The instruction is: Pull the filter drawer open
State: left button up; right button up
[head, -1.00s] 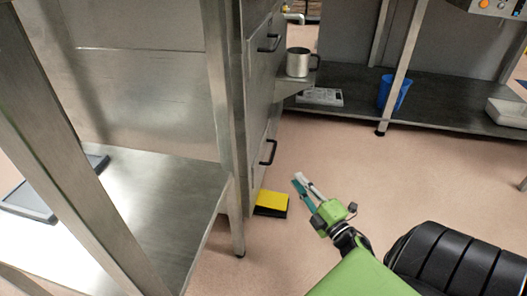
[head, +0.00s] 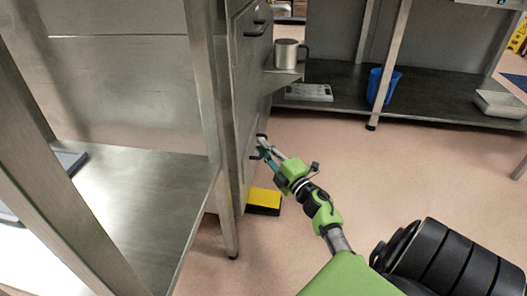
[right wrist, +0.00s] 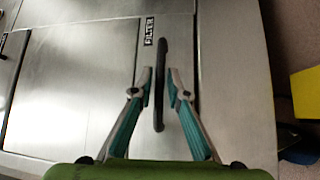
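The filter drawer (right wrist: 85,75) has a plain steel front, with a small dark label reading "FILTER" beside its handle in the right wrist view. Its black bar handle (right wrist: 160,90) runs between the two fingers of my right gripper (right wrist: 160,88). The fingers are open, one on each side of the bar, with a visible gap on both sides. In the head view my right gripper (head: 263,148) is at the low handle on the steel cabinet and partly hides it. The drawer front looks flush with the cabinet. My left gripper is not in view.
A yellow and black block (head: 264,200) lies on the floor below the gripper. A metal mug (head: 287,53) stands on a small shelf higher up. A steel table (head: 150,205) is at the left. The floor to the right is clear up to the rear bench (head: 440,108).

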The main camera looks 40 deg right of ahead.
jog(key=shift+w, duration=0.15)
grip_shut()
jog(key=s+d+p, duration=0.1)
jog(key=s+d, duration=1.4)
jog(key=s, duration=0.4)
jog(key=shift+p, duration=0.3)
grip_release()
jog(key=shift+s, duration=0.1)
